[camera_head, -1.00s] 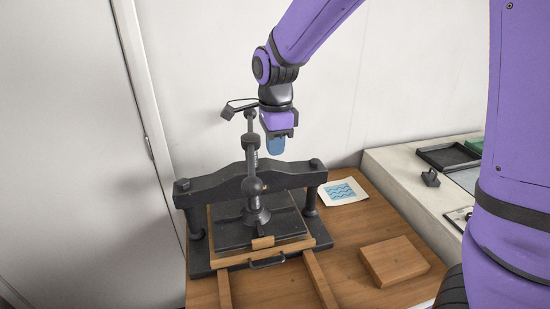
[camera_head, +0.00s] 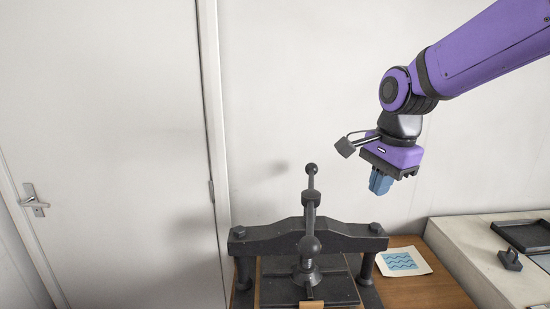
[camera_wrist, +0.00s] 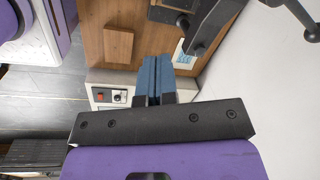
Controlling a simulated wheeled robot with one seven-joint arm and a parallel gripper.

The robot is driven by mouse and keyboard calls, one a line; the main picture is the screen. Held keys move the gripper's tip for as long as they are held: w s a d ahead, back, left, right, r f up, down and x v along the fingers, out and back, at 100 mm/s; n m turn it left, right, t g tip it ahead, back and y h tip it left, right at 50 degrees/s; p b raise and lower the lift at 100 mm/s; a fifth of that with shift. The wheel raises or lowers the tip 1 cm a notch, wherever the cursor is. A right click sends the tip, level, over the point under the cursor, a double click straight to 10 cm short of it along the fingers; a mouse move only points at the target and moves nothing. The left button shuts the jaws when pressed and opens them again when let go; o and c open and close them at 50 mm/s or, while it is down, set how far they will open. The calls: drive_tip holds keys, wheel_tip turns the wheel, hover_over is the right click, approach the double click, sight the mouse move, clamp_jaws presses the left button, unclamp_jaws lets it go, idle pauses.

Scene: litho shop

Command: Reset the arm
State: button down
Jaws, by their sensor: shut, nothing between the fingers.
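My gripper (camera_head: 380,182) hangs from my purple arm above and to the right of the press, fingers pointing down. Its blue fingers are shut with nothing between them. They also show in the wrist view (camera_wrist: 155,75), side by side. The gripper is clear of everything around it in the head view.
A dark press (camera_head: 310,238) stands on a wooden table (camera_head: 430,292). A print with blue waves (camera_head: 402,262) lies right of it. A pale counter (camera_head: 480,262) at the right holds a black tray (camera_head: 525,237) and a small dark block (camera_head: 510,259). A door (camera_head: 110,150) is at the left.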

drive_tip(key=s+d+r+n+t, duration=0.2)
drive_tip(key=s+d+n, duration=0.2)
drive_tip(key=s, duration=0.5)
drive_tip(key=s+d+r+n+t, duration=0.1)
drive_tip(key=s+d+n, duration=0.3)
drive_tip(key=s+n, duration=0.4)
drive_tip(key=shift+s+d+r+n+t+h, duration=0.4)
drive_tip(key=shift+s+r, duration=0.05)
drive_tip(key=shift+r, duration=0.25)
idle(5.6)
